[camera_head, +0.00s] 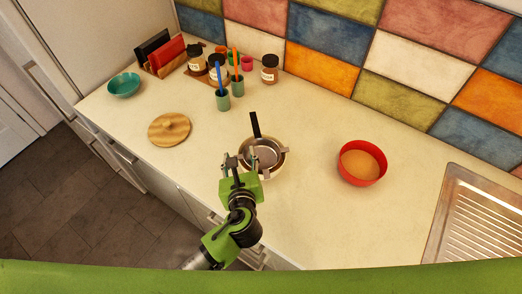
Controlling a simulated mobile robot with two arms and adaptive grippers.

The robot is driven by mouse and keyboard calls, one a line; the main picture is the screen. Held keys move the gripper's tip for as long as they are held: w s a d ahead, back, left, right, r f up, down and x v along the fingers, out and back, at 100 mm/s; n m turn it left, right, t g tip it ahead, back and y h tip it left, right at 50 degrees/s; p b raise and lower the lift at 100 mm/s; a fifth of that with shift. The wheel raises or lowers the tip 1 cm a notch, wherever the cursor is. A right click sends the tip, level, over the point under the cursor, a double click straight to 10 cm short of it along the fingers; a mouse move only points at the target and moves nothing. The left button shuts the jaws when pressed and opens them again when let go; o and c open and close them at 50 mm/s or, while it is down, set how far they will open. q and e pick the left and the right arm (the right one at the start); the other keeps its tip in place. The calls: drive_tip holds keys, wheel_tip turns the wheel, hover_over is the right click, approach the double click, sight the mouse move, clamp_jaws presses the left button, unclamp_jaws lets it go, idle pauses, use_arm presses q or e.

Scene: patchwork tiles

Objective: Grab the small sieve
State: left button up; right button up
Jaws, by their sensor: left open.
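The small sieve (267,154) has a round metal basket and a black handle (255,125) that points to the back wall. It rests in or on a pale round vessel (279,171) on the counter; I cannot tell how deep it sits. My left gripper (240,160) is open at the left front side of the sieve, with its fingers overlapping the near left rim in the picture. Whether the fingers touch it is unclear. My right gripper is not in view.
A round wooden lid (168,129) lies left, near a teal bowl (124,86). Cups and jars (269,71) stand behind.

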use_arm(q)
clamp_jaws()
drive_tip(key=shift+r, duration=0.15)
